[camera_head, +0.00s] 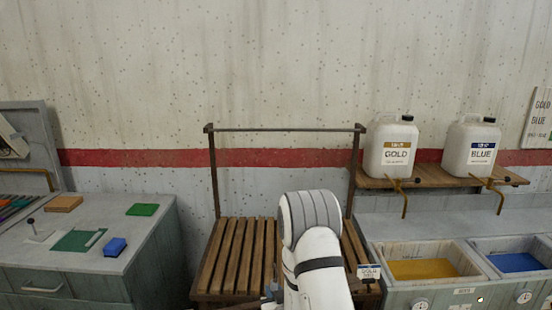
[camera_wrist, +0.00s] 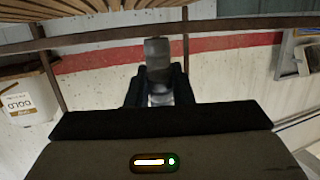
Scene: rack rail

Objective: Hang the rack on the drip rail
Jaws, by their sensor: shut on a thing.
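The drip rail (camera_head: 285,129) is a thin dark bar across two upright posts above a slatted wooden bench (camera_head: 230,262). My gripper (camera_wrist: 158,80) is shut on a grey, blocky piece, apparently part of the rack (camera_wrist: 158,52). The top of this piece shows close to the bar in the picture; I cannot tell whether they touch. The rest of the rack is hidden. In the head view my arm covers the bench's middle, and my gripper is not clearly visible.
A shelf right of the rail holds a GOLD jug (camera_head: 391,148) and a BLUE jug (camera_head: 471,150). Below them are a yellow bath (camera_head: 423,269) and a blue bath (camera_head: 514,262). A grey counter (camera_head: 105,255) with coloured pieces stands left. The wall above the rail is clear.

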